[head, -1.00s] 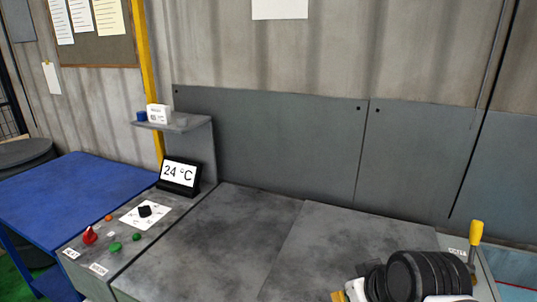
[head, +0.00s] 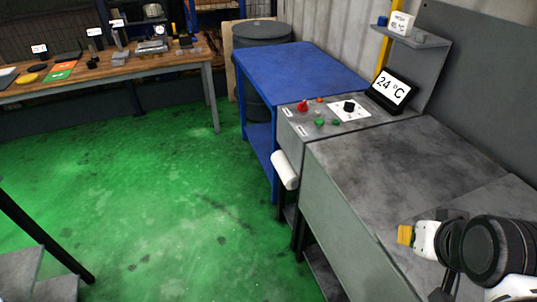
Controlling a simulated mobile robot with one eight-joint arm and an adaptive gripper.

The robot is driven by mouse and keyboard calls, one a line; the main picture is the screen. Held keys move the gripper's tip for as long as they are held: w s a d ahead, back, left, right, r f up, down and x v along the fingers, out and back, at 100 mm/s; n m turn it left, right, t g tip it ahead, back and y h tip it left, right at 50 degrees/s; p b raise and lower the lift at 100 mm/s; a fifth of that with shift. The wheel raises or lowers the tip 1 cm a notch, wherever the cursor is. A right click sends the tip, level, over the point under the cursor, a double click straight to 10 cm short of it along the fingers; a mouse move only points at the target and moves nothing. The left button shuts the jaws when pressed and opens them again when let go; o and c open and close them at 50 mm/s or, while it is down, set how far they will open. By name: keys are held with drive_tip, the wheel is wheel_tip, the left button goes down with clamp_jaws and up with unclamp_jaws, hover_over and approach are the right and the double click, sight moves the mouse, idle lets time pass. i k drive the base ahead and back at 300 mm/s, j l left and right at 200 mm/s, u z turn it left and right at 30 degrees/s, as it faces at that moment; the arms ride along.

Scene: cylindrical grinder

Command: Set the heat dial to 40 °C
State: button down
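The heat dial (head: 349,107) is a black knob on a white plate on the machine's control panel, at the upper middle right. The plate's markings are too small to read. A tilted black display (head: 390,91) behind it reads 24 °C. Red, orange and green controls sit left of and in front of the dial. My arm shows at the lower right. My gripper's fingers cannot be made out there, and the arm is well apart from the dial.
The grey machine top (head: 410,150) between arm and panel is clear. A shelf (head: 412,36) with a small white box stands behind the display. A blue table (head: 300,75) adjoins the panel. A wooden bench (head: 110,72) stands far left. Green floor (head: 180,180) is open.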

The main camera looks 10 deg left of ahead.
sight(349, 106)
drive_tip(key=u, duration=0.2)
drive_tip(key=z, duration=1.3)
drive_tip(key=j+u, duration=0.15)
drive_tip(key=u, duration=0.25)
drive_tip(key=i+j+u, duration=0.1)
drive_tip(key=u, duration=0.3)
drive_tip(key=i+j+u, duration=0.1)
drive_tip(key=u, duration=0.35)
